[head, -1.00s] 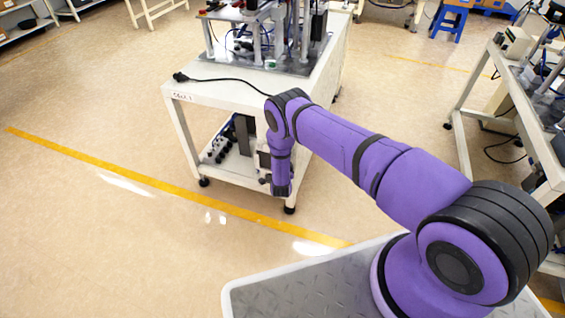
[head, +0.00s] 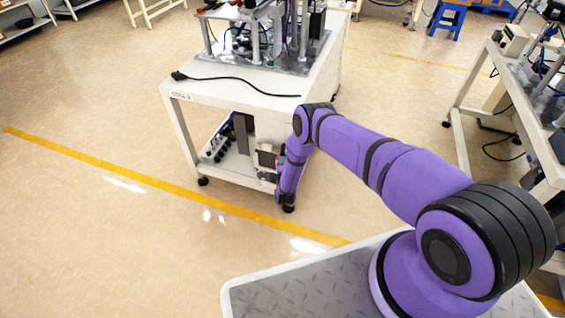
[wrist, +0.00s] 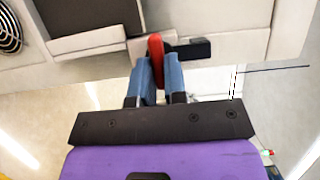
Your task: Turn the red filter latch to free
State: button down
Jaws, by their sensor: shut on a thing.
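The red filter latch (wrist: 156,47) shows in the wrist view as a narrow red piece at the top centre, standing out from the pale front of the machine. My gripper (wrist: 157,68) has its two blue fingers closed on either side of it. A dark block (wrist: 188,49) sits just right of the latch. In the head view my forearm hangs at the right front corner of the white cart (head: 225,92), and the latch and fingers cannot be made out there.
A black cable (head: 240,84) lies across the cart top. Machinery (head: 262,35) stands at the cart's back. Another workbench (head: 520,110) is at the right. The floor left of the cart is open, crossed by a yellow line (head: 120,172).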

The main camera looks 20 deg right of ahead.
jog(key=shift+s, duration=0.1)
jog(key=shift+f, duration=0.1)
dwell(0.3)
jog(key=c, duration=1.2)
grip_release()
jog(key=shift+o, duration=0.2)
jog(key=v, duration=1)
jog(key=shift+s, duration=0.35)
jog(key=shift+a, duration=0.15)
